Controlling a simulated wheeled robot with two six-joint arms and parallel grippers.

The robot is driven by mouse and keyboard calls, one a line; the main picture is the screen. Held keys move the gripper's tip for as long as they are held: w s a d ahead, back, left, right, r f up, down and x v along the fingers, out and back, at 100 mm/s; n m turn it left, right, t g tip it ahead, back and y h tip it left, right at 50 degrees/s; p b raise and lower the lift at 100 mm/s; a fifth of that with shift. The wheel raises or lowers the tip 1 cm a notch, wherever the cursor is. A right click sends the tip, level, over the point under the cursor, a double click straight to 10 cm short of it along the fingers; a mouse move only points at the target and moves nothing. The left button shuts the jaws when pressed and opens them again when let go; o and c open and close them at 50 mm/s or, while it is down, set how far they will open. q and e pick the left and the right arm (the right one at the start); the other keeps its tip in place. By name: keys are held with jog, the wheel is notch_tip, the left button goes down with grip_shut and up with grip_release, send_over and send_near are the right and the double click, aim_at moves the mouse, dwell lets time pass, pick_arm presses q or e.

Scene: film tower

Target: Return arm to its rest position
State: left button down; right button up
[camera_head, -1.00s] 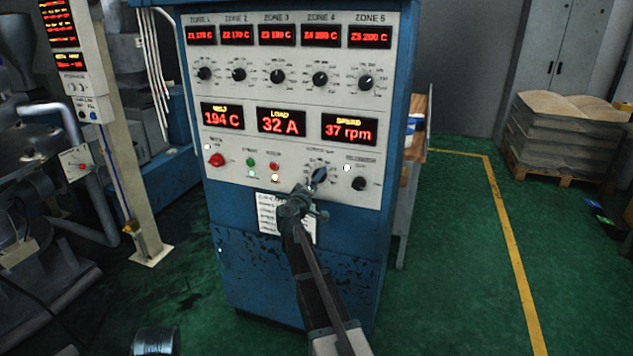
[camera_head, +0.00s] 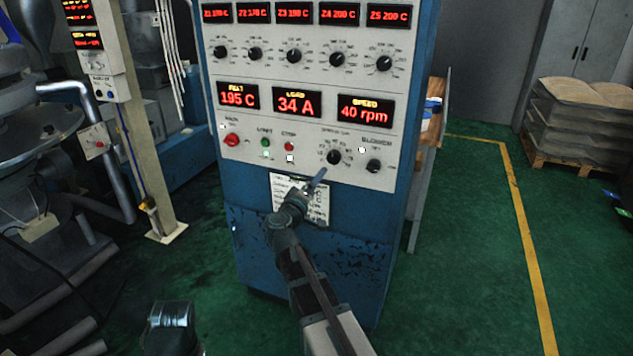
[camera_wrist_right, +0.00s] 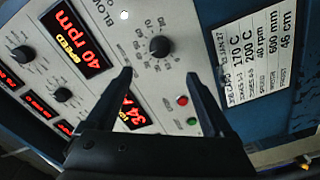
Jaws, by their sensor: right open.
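My right arm (camera_head: 300,265) reaches up from the bottom of the head view. Its gripper (camera_head: 317,181) is just below the speed knob (camera_head: 334,157) of the blue control cabinet (camera_head: 250,215), apart from it. In the right wrist view the gripper (camera_wrist_right: 160,75) is open with nothing between its fingers. The speed knob (camera_wrist_right: 160,47) shows beyond the fingertips. The speed display (camera_head: 365,109) reads 40 rpm, the load display (camera_head: 298,104) 34 A and the melt display (camera_head: 239,96) 195 C.
A job card (camera_head: 303,199) on the cabinet lists 40 rpm in the wrist view (camera_wrist_right: 255,58). A red main switch (camera_head: 232,140) and green and red buttons are at left. A grey post (camera_head: 135,140) and machinery stand left; a loaded pallet (camera_head: 580,165) stands right.

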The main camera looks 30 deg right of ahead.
dwell(0.3)
jog(key=s+a+f+g+y, duration=0.5)
jog(key=s+a+f, duration=0.55)
jog(key=a, duration=0.25)
jog(key=s+a+f+g+y, duration=0.4)
jog(key=s+a+f+y, duration=0.1)
jog(key=s+a+f, duration=0.7)
jog(key=s+a+n+g+y, duration=0.2)
jog(key=s+a+g, duration=0.1)
jog(key=s+a, duration=0.4)
notch_tip(320, 180, up, 15)
jog(key=p, duration=1.4)
jog(key=shift+w+a+y, duration=0.3)
jog(key=shift+w+a, duration=0.05)
jog(key=shift+a, duration=0.1)
jog(key=shift+f, duration=0.15)
